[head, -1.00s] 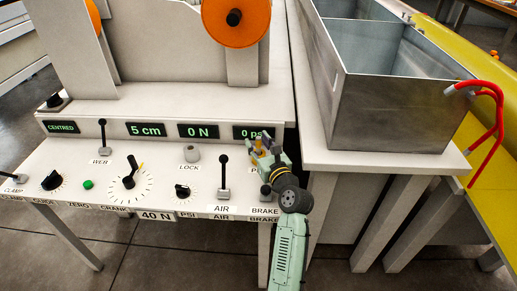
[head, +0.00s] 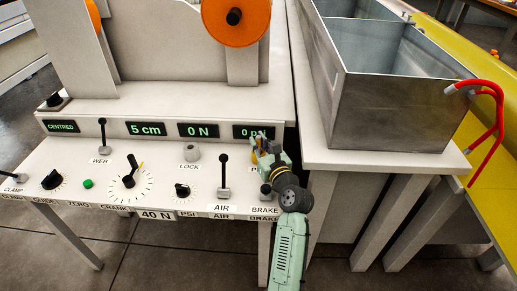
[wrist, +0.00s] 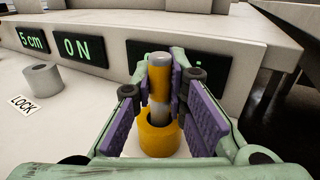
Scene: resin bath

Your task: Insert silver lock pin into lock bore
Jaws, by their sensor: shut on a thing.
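The silver lock pin (wrist: 159,104) has a yellow band and a grey top. It stands upright in the wrist view with its lower end inside a yellow round holder (wrist: 159,138). My gripper (wrist: 158,82) has its purple pads closed around the pin's upper part. In the head view my gripper (head: 262,147) is at the panel's right end, below the rightmost display, and largely hides the pin. The lock bore is a short grey cylinder with a hole in its top (head: 192,153), left of my gripper by the LOCK label. It also shows at left in the wrist view (wrist: 43,79).
An AIR lever (head: 224,180) stands upright between the lock bore and my gripper. The black knob (head: 182,190) and dial (head: 129,178) are farther left. The displays (head: 198,131) line the raised step behind. A metal tank (head: 400,115) stands at right.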

